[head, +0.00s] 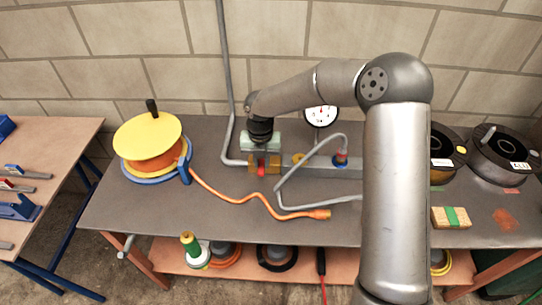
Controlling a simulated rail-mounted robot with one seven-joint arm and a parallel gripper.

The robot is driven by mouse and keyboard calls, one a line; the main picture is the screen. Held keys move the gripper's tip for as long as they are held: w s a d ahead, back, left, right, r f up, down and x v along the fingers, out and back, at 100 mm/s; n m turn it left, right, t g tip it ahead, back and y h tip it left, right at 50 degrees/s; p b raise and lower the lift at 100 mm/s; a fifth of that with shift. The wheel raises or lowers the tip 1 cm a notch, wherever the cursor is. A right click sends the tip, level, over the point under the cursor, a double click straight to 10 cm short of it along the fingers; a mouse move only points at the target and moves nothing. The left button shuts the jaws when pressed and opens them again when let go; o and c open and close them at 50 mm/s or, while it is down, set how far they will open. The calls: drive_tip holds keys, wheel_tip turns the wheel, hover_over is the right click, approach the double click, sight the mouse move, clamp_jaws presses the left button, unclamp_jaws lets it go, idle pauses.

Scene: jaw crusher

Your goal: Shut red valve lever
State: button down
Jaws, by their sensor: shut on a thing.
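The red valve lever (261,170) shows as a small red piece low between the fingers of my gripper (262,167), at the middle of the bench. My gripper points down over the grey pipe line (236,161) near the back of the bench. Its two brownish fingers are closed on the red lever, one on each side. The valve body and most of the lever are hidden behind the gripper, so the lever's angle cannot be told.
A yellow-topped reel (147,138) stands left.

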sight(262, 165)
idle(0.4)
drive_tip(key=c, duration=1.3)
unclamp_jaws()
wheel_tip(262, 165, up, 18)
drive_tip(key=shift+f+b, duration=0.25)
drive_tip(key=shift+b, duration=0.15)
drive_tip(key=s+d+f+n, duration=0.1)
drive_tip(key=s+d+n, duration=0.6)
drive_tip(key=n, duration=0.5)
drive_tip(key=s+d+f+n, duration=0.1)
drive_tip(key=s+d+n, duration=0.6)
drive_tip(key=s+n, duration=0.4)
drive_tip(key=s+d+f+n, duration=0.2)
drive_tip(key=s+d+n, duration=0.5)
drive_tip(key=n, duration=0.5)
drive_tip(key=shift+s+d+n+t, duration=0.15)
drive_tip(key=shift+s+d+n, duration=0.05)
drive_tip(key=shift+s, duration=0.5)
drive_tip(key=shift+s+d+n+t, duration=0.15)
drive_tip(key=shift+s+n, duration=0.05)
drive_tip(key=shift+s, duration=0.45)
